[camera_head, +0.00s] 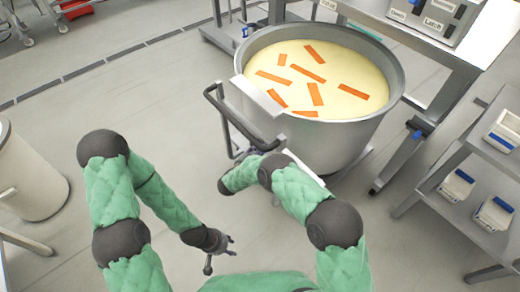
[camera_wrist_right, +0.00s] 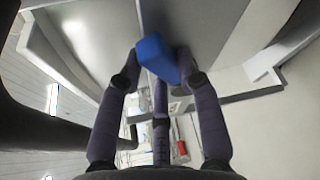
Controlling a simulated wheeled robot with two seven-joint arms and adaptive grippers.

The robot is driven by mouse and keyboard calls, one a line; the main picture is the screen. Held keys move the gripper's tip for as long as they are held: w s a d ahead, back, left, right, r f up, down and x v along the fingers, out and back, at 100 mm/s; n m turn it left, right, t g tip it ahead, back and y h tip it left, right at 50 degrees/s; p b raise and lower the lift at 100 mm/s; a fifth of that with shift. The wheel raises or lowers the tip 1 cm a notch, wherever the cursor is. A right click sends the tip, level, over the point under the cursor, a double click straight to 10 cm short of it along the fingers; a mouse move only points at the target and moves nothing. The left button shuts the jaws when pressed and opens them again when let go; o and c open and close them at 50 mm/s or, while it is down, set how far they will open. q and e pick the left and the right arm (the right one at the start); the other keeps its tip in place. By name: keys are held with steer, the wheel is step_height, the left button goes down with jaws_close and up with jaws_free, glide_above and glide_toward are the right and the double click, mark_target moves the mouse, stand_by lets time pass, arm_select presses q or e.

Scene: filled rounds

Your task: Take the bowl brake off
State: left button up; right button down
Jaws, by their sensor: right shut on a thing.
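The large steel bowl (camera_head: 330,143) stands on a wheeled frame with a dark push handle (camera_head: 240,120). It holds pale yellow filling with several orange strips. In the right wrist view a blue block-shaped lever end (camera_wrist_right: 155,55), apparently the bowl brake, sits between the fingers of my right gripper (camera_wrist_right: 158,72), which is shut on it. The bowl wall curves beside it. In the head view my right arm hides this gripper and the lever. My left gripper (camera_head: 222,254) is open and empty, low over the floor, left of the bowl and apart from it.
A steel machine table (camera_head: 430,45) with a control box (camera_head: 435,15) stands behind the bowl. A shelf (camera_head: 455,195) with white and blue containers is at the right. A pale bin (camera_head: 25,180) stands at the far left. The floor between bin and bowl is clear.

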steer(key=shift+w+r+n+p, duration=0.2)
steer(key=shift+n+p, duration=0.1)
steer(key=shift+n, duration=0.1)
steer(key=c, duration=0.8)
jaws_free()
steer(key=shift+c, duration=0.2)
steer(key=shift+a, duration=0.1)
steer(key=v, duration=1.2)
steer(key=shift+r, duration=0.15)
steer(key=shift+g, duration=0.3)
